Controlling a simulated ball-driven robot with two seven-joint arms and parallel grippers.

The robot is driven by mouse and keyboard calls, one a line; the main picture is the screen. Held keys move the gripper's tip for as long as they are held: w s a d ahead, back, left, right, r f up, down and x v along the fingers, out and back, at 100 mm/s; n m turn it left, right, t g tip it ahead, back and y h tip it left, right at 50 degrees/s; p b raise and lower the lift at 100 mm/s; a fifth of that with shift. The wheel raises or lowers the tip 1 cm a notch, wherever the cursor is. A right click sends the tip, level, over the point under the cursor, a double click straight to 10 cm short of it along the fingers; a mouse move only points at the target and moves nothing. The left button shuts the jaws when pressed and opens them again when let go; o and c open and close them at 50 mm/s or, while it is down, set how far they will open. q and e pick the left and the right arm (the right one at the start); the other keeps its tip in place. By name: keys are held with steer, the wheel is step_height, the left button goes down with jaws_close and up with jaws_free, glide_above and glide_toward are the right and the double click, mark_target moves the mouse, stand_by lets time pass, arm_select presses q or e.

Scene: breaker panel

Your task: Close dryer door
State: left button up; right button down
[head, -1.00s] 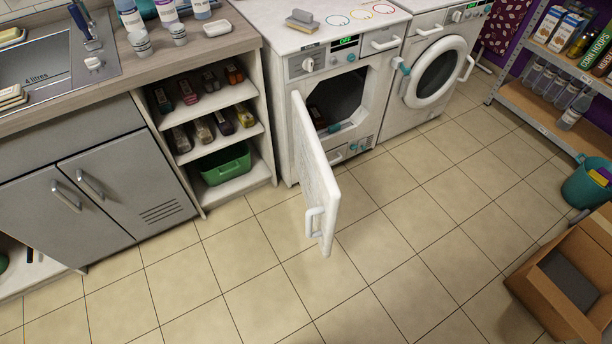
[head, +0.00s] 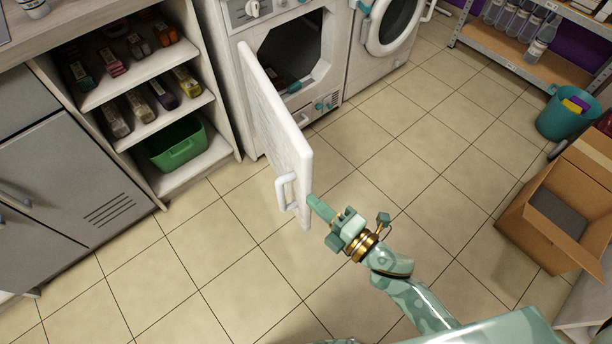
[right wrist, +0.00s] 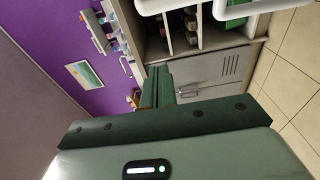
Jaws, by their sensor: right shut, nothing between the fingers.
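The dryer (head: 342,35) has a dark octagonal opening, and its white door (head: 275,125) stands wide open, jutting out over the floor from the left side of the opening. A white bar handle (head: 284,190) is on the door's left face near its free edge. My green right gripper (head: 314,203) is shut and empty, close beside the free edge on the door's right side; I cannot tell whether it touches. In the right wrist view, its closed fingers (right wrist: 157,88) point toward the cabinets, with a white curved bar (right wrist: 250,8), probably the handle, above right. My left gripper is not in view.
An open shelf unit with a green bin (head: 178,147) stands left of the dryer. A washer with a shut round door (head: 392,22) stands to its right. A cardboard box (head: 560,205) and teal bucket (head: 562,118) are at the right. The tiled floor between is clear.

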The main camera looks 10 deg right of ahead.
mark_target(303, 170)
steer(key=w+b, duration=0.1)
steer(key=w, duration=0.2)
steer(key=w+a+b, duration=0.1)
steer(key=w, duration=0.2)
steer(key=w+a, duration=0.1)
steer(key=w, duration=0.2)
steer(key=shift+w+f+b, duration=0.1)
steer(key=shift+f+b, duration=0.05)
steer(key=shift+b, duration=0.25)
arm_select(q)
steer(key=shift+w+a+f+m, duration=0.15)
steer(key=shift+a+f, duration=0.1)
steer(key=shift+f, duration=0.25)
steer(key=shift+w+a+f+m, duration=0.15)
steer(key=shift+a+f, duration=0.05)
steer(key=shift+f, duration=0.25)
arm_select(e)
steer(key=shift+d, duration=0.15)
steer(key=shift+w+d, duration=0.1)
